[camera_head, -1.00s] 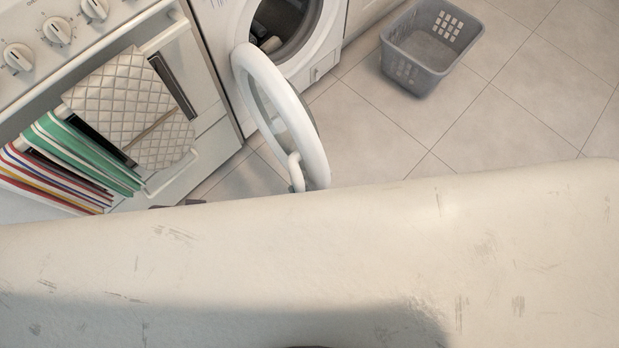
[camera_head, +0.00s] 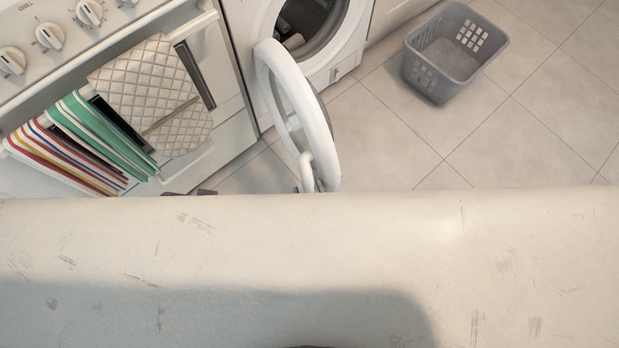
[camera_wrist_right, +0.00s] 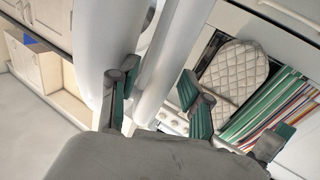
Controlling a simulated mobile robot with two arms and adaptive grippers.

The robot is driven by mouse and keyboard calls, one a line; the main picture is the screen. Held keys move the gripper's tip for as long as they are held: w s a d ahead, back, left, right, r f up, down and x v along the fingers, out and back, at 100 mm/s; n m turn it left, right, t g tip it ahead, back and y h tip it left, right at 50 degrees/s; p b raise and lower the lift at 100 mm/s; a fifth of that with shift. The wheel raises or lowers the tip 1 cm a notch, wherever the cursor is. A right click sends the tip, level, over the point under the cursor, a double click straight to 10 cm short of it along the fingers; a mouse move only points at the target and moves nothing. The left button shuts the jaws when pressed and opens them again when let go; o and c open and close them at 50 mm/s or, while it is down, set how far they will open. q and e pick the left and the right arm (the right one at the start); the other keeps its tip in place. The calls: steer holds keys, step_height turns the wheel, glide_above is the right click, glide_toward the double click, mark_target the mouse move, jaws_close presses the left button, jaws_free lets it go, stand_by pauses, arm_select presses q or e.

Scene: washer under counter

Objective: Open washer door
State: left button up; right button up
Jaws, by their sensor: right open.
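The white washer (camera_head: 345,62) stands at the top of the head view, with dark contents visible in its drum. Its round door (camera_head: 268,62) stands wide open, swung out toward me, with its handle (camera_head: 306,165) low on the ring. My right gripper (camera_wrist_right: 155,84) is open in the right wrist view, with teal pads on its fingers. A white rim of the door (camera_wrist_right: 172,60) shows between and beyond the fingers; I cannot tell whether they touch it. In the head view only a small dark part of the right gripper (camera_head: 188,193) shows beside the door's lower end. My left gripper is not seen.
A white oven (camera_head: 225,110) with a quilted mitt (camera_head: 150,95) and striped towels (camera_head: 75,145) stands left of the washer. A grey basket (camera_head: 430,75) is on the tiled floor at right. A scuffed pale surface (camera_head: 300,250) fills the lower foreground and hides the floor beneath.

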steer(key=v, duration=1.2)
